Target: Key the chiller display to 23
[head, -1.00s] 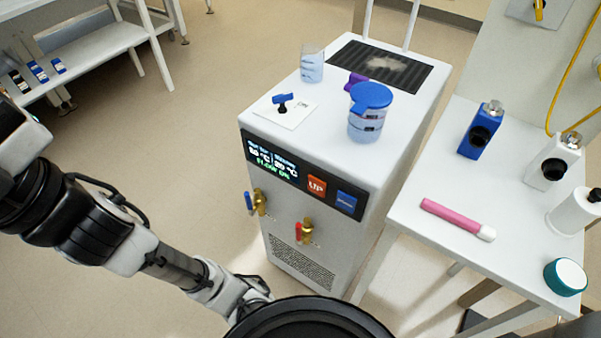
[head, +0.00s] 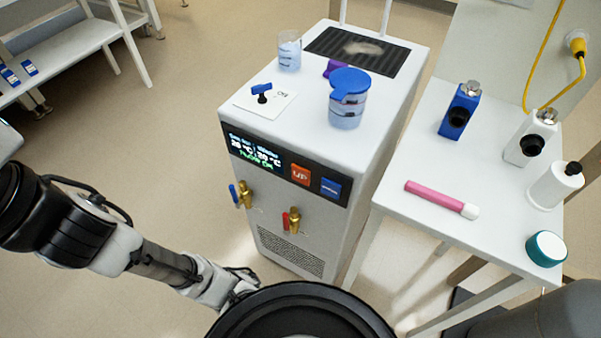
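The chiller (head: 285,239) is a white box in the middle of the head view. Its dark front panel holds a lit display (head: 254,151) with small blurred digits; I cannot read the set value surely. To the right of the display are an orange UP button (head: 301,174) and a blue button (head: 331,188), whose label is too small to read. My arm reaches in from the left, low in front of the chiller. My gripper is not clearly visible; the arm's end runs behind a black round part of my body at the bottom.
A lidded blue jug (head: 347,98), a beaker (head: 289,51) and a blue-handled valve on a card (head: 262,93) stand on the chiller top. Blue (head: 245,194) and red (head: 291,221) taps stick out below the panel. A white table (head: 395,168) with bottles stands close on the right.

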